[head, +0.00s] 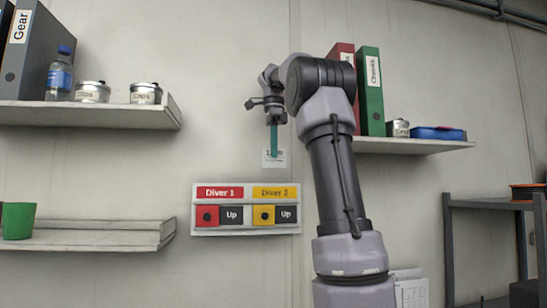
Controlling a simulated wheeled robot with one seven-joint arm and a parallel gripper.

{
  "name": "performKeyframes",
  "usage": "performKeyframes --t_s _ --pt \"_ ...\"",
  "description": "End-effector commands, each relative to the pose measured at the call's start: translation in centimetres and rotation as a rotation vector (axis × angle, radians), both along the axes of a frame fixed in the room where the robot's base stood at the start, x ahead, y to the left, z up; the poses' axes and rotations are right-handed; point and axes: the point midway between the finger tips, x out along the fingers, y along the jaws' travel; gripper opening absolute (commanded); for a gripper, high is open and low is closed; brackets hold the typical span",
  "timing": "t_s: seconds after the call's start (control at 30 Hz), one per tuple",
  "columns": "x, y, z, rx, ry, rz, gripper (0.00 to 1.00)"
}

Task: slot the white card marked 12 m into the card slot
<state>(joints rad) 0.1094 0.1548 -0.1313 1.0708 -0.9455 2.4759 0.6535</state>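A white card (275,159) hangs in front of the wall, with small blurred dark print. A teal strip (274,138) rises from it to my gripper (273,119). My gripper points down and appears shut on the strip's top, so the card hangs upright below it. The air panel (246,231) is on the wall just below the card, with a small gap in the picture. It has a red "Diver 1" label (219,192) and a yellow "Diver 2" label (274,192). Two dark "Up" plates (231,215) sit beside red and yellow squares. I cannot make out a slot opening.
A left shelf (90,115) holds a binder, a bottle and tins. A lower left shelf (90,236) holds a green cup (19,220). A right shelf (420,146) behind my arm holds binders, a tin and a blue box. A dark rack (490,203) stands at right.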

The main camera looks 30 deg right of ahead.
Motion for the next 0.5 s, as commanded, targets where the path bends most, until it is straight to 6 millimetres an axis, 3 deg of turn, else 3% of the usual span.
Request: performKeyframes --t_s 0.5 --pt "0.0 0.0 -3.1 0.001 0.001 0.001 0.00"
